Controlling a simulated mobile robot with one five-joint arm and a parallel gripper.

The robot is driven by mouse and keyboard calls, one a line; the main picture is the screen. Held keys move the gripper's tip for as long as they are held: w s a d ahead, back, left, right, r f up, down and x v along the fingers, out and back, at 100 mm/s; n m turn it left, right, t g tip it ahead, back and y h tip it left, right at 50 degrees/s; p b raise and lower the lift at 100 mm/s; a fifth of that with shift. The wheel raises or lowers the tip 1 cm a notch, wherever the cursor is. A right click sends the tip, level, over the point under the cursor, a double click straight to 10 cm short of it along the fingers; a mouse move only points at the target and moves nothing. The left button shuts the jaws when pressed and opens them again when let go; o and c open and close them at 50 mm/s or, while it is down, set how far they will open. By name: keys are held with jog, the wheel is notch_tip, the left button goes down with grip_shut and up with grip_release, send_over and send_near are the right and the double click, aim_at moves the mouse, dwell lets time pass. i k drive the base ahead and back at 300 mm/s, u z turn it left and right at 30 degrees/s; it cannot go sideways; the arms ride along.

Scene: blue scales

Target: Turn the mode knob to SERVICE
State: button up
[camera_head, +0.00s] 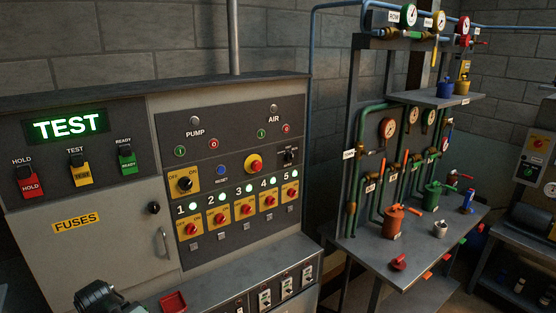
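A small black knob (290,156) sits at the upper right of the dark control panel (230,165), with tiny white labels around it. The labels are too small to read, so I cannot tell its setting or be sure it is the mode knob. A larger black knob (185,184) sits on a yellow plate marked OFF and ON at the panel's left. A green display (66,125) reads TEST. A dark rounded part, apparently of my arm, shows at the bottom left, below and apart from the panel. My gripper's fingers are not visible.
Several red knobs on numbered yellow plates (217,218) and a red emergency button (254,164) crowd the panel. A cabinet handle (163,241) protrudes at left. A red tray (173,302) lies on the ledge below. A pipe-and-valve bench (365,248) stands at right.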

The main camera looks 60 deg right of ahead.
aim_at(290, 156)
jog(key=k, duration=1.05)
jog(key=z, duration=0.65)
jog(key=i, duration=0.5)
jog(key=u, duration=0.1)
